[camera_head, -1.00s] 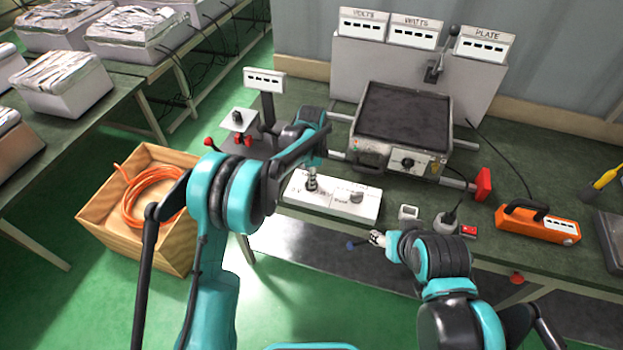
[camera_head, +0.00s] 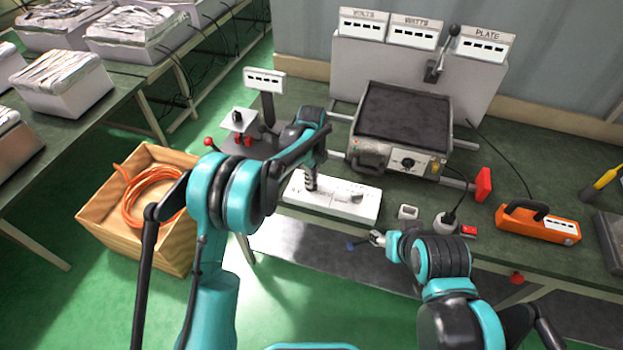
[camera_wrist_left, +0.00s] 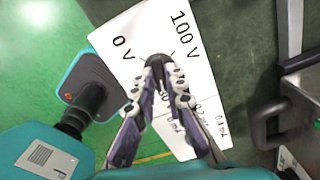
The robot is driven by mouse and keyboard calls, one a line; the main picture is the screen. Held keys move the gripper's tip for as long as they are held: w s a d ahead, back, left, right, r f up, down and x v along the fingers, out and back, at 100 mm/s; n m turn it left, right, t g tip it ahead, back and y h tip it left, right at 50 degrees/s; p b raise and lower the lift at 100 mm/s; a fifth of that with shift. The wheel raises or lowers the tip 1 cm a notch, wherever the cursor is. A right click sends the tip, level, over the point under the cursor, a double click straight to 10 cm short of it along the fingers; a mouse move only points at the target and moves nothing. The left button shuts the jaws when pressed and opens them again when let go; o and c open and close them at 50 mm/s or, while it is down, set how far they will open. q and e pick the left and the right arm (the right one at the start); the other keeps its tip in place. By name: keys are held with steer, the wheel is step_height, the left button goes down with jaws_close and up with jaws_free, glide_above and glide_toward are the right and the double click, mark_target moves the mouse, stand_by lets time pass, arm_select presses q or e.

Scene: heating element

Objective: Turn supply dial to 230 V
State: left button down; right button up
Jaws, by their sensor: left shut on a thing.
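The white supply panel (camera_head: 337,205) lies on the bench. Its wrist-view face (camera_wrist_left: 140,38) shows the printed marks "0 V" and "100 V", with mA marks lower down; no 230 V mark can be read. My left gripper (camera_head: 311,185) points down at the left part of the panel. The dial's pointing direction cannot be seen. My right gripper (camera_head: 376,238) is low by the bench's front edge, small and partly hidden; its jaw state is unclear.
A second knob (camera_head: 357,197) sits on the panel's right part. The plate unit (camera_head: 403,120) stands behind, with VOLTS, WATTS and PLATE displays (camera_head: 413,32) farther back. A white socket (camera_head: 408,212) and orange device (camera_head: 537,223) are to the right. A wooden crate (camera_head: 107,222) stands left.

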stand_by(0.5)
arm_select(q)
steer(key=c, duration=1.6)
jaws_free()
steer(key=shift+o, duration=0.2)
step_height(320, 180, up, 12)
